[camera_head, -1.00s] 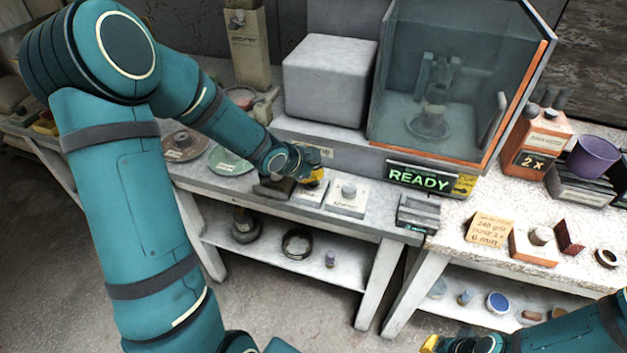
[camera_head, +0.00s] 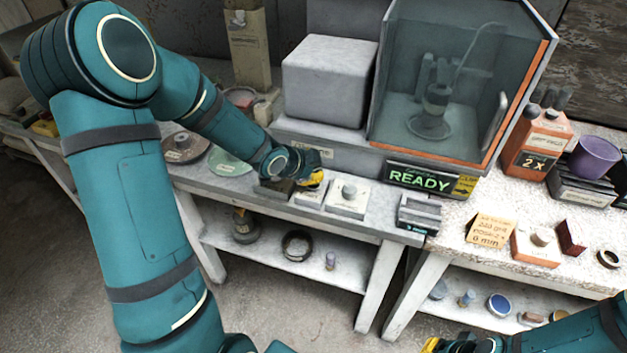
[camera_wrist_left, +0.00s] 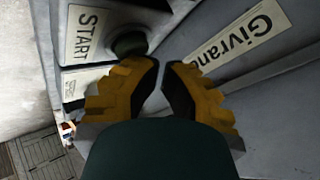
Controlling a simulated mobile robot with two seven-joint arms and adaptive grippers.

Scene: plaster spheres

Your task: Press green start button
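The dark green round button (camera_wrist_left: 130,43) shows in the left wrist view, beside a pale label reading START (camera_wrist_left: 88,35). My left gripper (camera_head: 316,179) is at the front of the machine, over the bench-top controls. In the left wrist view its yellow-brown fingers (camera_wrist_left: 162,68) have their tips almost together with nothing held. The tips are just beside the button; contact cannot be told. In the head view the gripper hides the button. My right gripper (camera_head: 432,345) shows only in part at the bottom edge. The machine's display (camera_head: 420,180) reads READY in green.
A pale block with a round knob (camera_head: 347,198) sits right of the left gripper. The glass-fronted cabinet (camera_head: 440,90) and a grey box (camera_head: 330,80) stand behind. The right-hand table (camera_head: 470,205) holds a note (camera_head: 490,231) and small blocks.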

